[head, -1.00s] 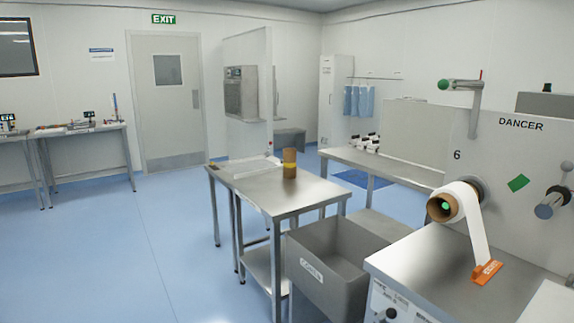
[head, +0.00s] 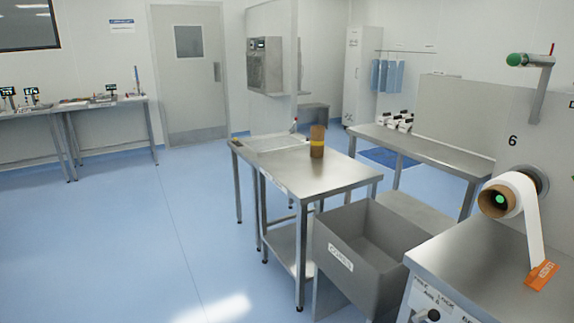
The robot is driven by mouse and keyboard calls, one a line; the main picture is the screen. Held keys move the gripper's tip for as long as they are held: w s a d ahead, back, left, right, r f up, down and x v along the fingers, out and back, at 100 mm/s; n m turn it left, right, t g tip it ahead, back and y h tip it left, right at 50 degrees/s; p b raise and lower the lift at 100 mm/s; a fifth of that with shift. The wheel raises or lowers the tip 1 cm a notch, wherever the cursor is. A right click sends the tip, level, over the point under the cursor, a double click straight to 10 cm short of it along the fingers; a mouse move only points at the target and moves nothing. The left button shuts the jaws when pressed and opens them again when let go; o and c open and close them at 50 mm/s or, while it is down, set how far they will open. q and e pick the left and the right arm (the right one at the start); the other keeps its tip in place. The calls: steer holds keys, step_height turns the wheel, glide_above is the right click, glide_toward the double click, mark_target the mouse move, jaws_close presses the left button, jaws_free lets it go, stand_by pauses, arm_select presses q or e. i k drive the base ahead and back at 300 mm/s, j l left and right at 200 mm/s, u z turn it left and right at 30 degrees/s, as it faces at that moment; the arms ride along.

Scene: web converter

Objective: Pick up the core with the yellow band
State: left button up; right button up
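A brown core with a yellow band (head: 317,142) stands upright on a steel table (head: 340,175) in the middle of the head view. Nothing touches it apart from the table top. Neither of my grippers is in view.
A grey bin labelled for cores (head: 340,258) stands in front of the table. The machine (head: 475,245) at the right carries another brown core with white web (head: 495,199) and an orange piece (head: 541,276). Benches stand behind and at the far left (head: 75,108). The blue floor at left is open.

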mark_target(317, 132)
steer(key=i+j+u, duration=0.25)
steer(key=i, duration=0.8)
steer(key=i+u, duration=0.3)
steer(key=i, duration=0.75)
